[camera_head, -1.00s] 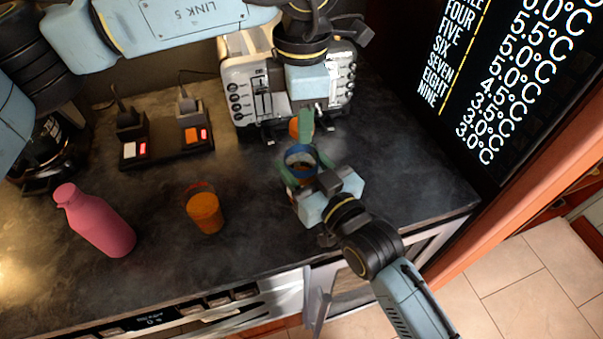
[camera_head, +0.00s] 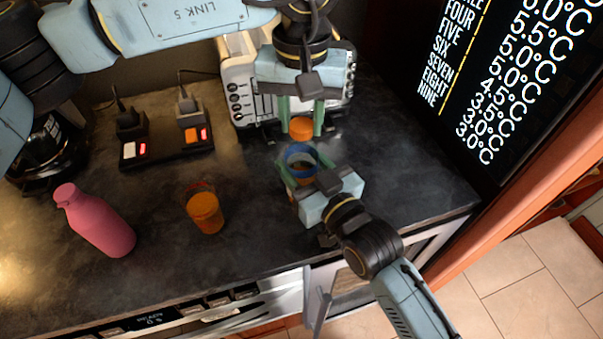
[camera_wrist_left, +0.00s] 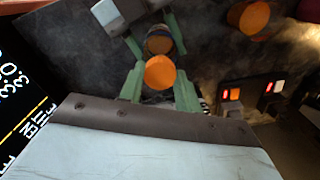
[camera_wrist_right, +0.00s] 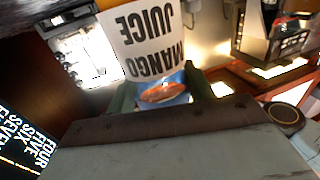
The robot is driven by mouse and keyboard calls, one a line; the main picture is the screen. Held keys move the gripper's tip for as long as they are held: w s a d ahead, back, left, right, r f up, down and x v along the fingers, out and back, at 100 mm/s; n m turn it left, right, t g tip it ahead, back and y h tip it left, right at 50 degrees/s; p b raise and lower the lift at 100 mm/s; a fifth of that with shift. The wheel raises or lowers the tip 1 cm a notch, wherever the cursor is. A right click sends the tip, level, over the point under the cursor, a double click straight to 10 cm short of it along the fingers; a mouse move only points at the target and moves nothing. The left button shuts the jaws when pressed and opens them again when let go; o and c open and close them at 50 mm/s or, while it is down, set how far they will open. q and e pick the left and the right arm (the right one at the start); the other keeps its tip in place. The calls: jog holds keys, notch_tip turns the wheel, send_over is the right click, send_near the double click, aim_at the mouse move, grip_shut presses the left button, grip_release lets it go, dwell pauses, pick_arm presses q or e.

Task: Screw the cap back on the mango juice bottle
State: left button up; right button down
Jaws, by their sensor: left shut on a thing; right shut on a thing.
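The orange cap (camera_head: 301,129) is between the green fingers of my left gripper (camera_head: 301,120), which is shut on it. My left wrist view shows the round orange cap (camera_wrist_left: 160,72) pinched between the fingertips. The mango juice bottle (camera_head: 302,158), with a blue band and an open top, is held by my right gripper (camera_head: 304,168) just in front of and below the cap. The cap and bottle look apart. My right wrist view shows the white label reading MANGO JUICE (camera_wrist_right: 150,45), upside down, and the blue band between the fingers. The bottle's lower part is hidden in the head view.
A glass of orange juice (camera_head: 206,211) and a pink bottle (camera_head: 95,222) stand left on the dark counter (camera_head: 265,225). A toaster (camera_head: 238,90) is close behind my left gripper. A power strip (camera_head: 163,151) lies at the back. The counter right of the bottle is clear.

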pick_arm(q)
jog(key=m, duration=0.3)
jog(key=o, duration=1.1)
jog(key=shift+c, duration=0.2)
jog(key=shift+r, duration=0.1)
jog(key=shift+r, duration=2.15)
jog(key=shift+c, duration=0.4)
